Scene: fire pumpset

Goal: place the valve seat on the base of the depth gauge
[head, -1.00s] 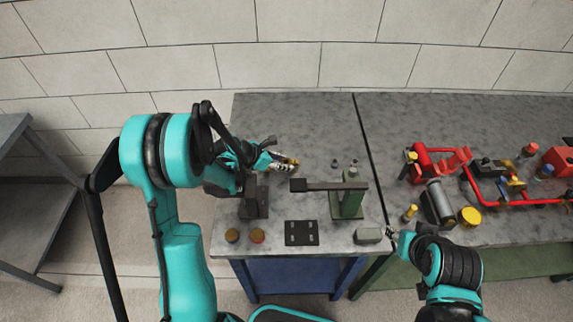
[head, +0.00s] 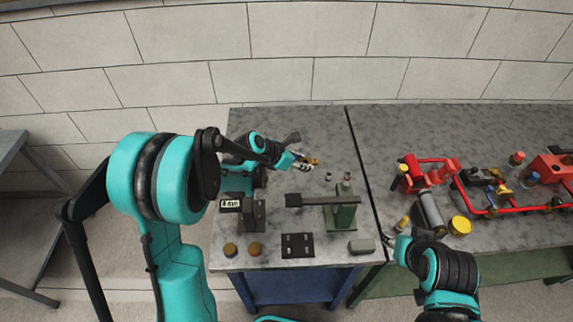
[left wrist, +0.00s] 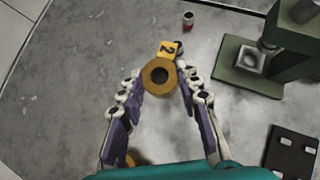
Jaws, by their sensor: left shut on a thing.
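The valve seat, a brass ring (left wrist: 150,86), is held between the fingertips of my left gripper (left wrist: 160,82), with a yellow tag marked 2 (left wrist: 170,48) beyond it. In the head view the ring (head: 313,162) is small at the tips of my left gripper (head: 305,162), above the back of the table. A dark stand (head: 252,215) with a small white display (head: 230,203) is at the left; it looks like the depth gauge, with its base partly hidden. My right gripper (head: 389,241) is beside a grey block; its jaws are too small to read.
A green press (head: 343,215) with a dark lever stands right of the gauge; its base also shows in the left wrist view (left wrist: 232,72). A black plate (head: 297,246), two round caps (head: 242,250) and the grey block (head: 361,246) lie in front. Red pipework (head: 490,208) fills the right table.

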